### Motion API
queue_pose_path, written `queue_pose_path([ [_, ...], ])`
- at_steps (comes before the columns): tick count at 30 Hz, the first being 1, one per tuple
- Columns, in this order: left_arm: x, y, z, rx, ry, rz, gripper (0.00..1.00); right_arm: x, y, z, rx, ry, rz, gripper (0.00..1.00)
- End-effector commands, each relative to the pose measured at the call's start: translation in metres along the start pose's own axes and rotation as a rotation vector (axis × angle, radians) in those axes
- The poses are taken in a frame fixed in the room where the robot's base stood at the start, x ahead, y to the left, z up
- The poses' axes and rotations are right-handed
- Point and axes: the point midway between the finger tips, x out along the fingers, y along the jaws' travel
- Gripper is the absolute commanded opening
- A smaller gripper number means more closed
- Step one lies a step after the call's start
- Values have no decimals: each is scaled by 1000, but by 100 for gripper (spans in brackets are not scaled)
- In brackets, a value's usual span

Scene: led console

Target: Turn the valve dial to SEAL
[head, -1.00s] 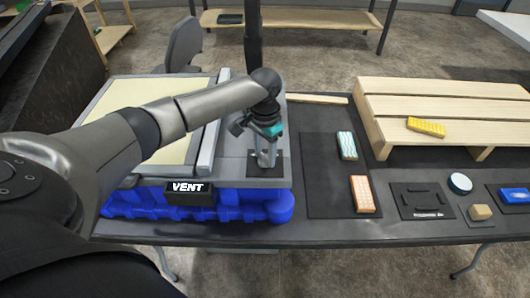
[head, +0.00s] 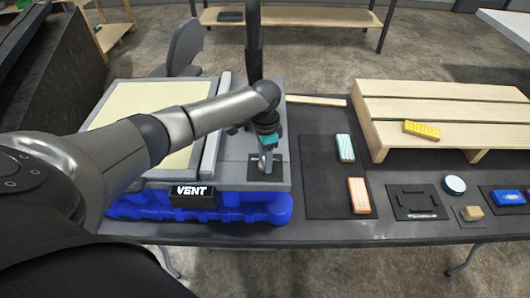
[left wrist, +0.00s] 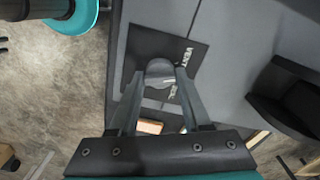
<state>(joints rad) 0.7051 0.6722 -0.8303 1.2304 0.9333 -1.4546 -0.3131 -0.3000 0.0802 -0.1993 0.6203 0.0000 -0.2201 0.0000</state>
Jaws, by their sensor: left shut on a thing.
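The valve dial (left wrist: 160,72) is a grey knob on a dark square plate (left wrist: 178,47), with white lettering reading VENT and a second, partly hidden word. My left gripper (left wrist: 160,80) is shut on the dial, one finger on each side. In the head view my left gripper (head: 267,160) points down at the dial plate (head: 278,170) on the grey console (head: 232,172), and the dial is mostly hidden there. A small black display (head: 193,196) on the console's front reads VENT. My right gripper is not in view.
The console rests on a blue base (head: 240,212). To its right are a dark mat (head: 320,180) with a teal-striped block (head: 345,148) and an orange block (head: 359,195), a black tray (head: 415,202) and a slatted wooden platform (head: 440,112).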

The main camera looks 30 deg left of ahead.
Motion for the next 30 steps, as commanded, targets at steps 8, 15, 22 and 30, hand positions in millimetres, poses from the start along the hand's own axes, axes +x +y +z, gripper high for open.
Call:
queue_pose_path([
  [8,-2,0,-1,263,2,0,0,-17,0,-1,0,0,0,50],
  [15,-2,0,-1,492,2,0,0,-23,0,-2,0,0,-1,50],
  [22,-1,0,-1,709,3,0,0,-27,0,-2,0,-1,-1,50],
  [30,0,0,-1,936,3,0,0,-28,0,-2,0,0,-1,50],
])
